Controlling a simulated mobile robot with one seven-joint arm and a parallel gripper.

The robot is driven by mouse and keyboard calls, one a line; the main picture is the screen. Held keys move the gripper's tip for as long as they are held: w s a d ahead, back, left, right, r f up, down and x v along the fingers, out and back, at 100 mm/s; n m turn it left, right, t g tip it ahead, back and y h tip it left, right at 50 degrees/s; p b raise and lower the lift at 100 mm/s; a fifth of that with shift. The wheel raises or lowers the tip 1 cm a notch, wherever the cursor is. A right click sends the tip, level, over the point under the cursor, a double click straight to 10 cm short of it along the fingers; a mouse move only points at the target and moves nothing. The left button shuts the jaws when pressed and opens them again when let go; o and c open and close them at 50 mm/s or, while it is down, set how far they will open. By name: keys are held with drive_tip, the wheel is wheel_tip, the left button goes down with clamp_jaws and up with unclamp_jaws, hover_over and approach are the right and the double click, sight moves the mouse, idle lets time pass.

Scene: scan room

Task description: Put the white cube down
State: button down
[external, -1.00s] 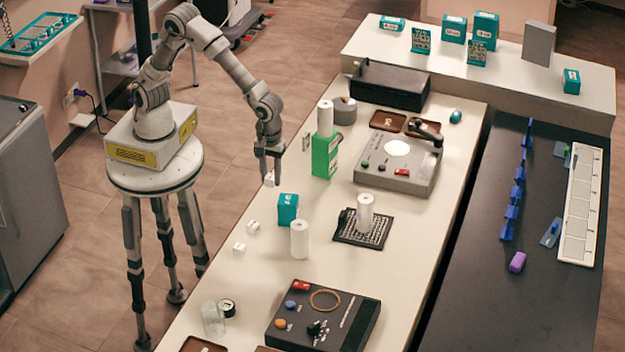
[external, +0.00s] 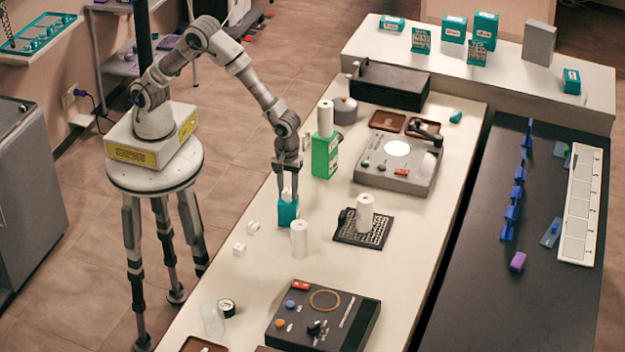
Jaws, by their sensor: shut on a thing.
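My gripper (external: 288,185) is shut on a white cube (external: 287,195). It holds the cube right at the top of a teal box (external: 288,213) on the white table. I cannot tell whether the cube touches the box. Two other white cubes lie on the table to the lower left of the box: one nearer (external: 239,249) and one farther (external: 253,228). The fingers partly hide the held cube.
A white cylinder (external: 299,240) stands just in front of the teal box. A green box (external: 325,155) with a white roll (external: 325,118) on it stands behind. Another white cylinder (external: 364,213) stands on a black grid plate (external: 375,237) to the right. The left table edge is clear.

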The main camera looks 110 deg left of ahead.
drive_tip(key=shift+f, duration=0.2)
drive_tip(key=c, duration=0.5)
unclamp_jaws()
drive_tip(key=shift+c, duration=0.2)
drive_tip(key=shift+r, duration=0.1)
